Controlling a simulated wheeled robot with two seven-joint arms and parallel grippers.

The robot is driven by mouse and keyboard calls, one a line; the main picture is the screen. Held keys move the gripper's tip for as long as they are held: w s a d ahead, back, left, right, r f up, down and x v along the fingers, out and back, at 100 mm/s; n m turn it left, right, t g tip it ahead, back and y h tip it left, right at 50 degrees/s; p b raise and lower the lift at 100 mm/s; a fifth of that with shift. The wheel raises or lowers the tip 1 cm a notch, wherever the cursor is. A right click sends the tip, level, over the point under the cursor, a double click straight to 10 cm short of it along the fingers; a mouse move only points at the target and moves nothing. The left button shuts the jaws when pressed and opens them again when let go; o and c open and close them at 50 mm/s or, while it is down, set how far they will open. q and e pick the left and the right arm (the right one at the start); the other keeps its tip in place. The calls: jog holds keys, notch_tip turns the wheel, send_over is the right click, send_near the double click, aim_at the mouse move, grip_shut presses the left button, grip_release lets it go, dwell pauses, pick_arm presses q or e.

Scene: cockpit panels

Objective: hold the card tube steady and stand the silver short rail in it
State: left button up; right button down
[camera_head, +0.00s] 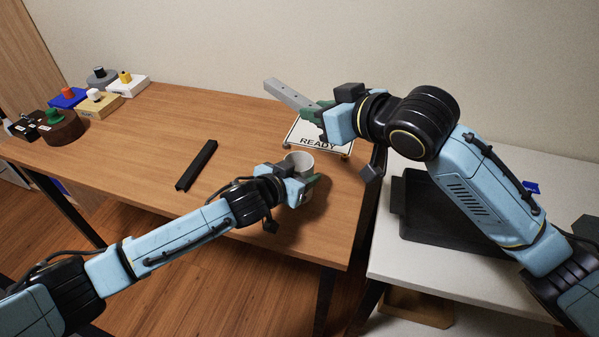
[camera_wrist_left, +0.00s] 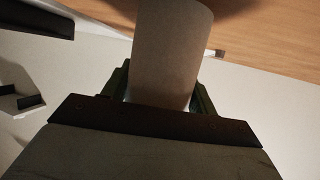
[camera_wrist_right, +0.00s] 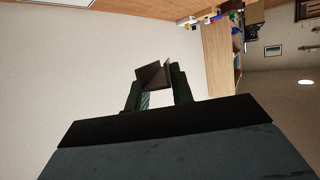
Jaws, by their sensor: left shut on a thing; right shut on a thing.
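The card tube (camera_head: 299,159) is a pale, open-topped cylinder near the right end of the wooden table. My left gripper (camera_head: 311,184) is shut on it; the left wrist view shows the tube (camera_wrist_left: 170,50) between the two fingers (camera_wrist_left: 162,92). The silver short rail (camera_head: 288,94) is a grey bar with small holes. My right gripper (camera_head: 324,113) is shut on its lower right part, and the rail slants up to the left, above and apart from the tube. The right wrist view shows one end of the rail (camera_wrist_right: 152,76) between the fingers (camera_wrist_right: 157,90). The tube's base is partly hidden.
A white READY board (camera_head: 319,142) lies behind the tube. A black rail (camera_head: 197,165) lies to the left. Several coloured knobbed blocks (camera_head: 98,104) stand at the far left. A black tray (camera_head: 425,225) is on the white table at right. The table's middle is largely clear.

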notch_tip(320, 180, down, 11)
jog(key=shift+r, duration=0.2)
dwell(1.0)
jog(key=c, duration=1.1)
grip_release()
jog(key=v, duration=1.2)
jog(key=shift+r, duration=0.1)
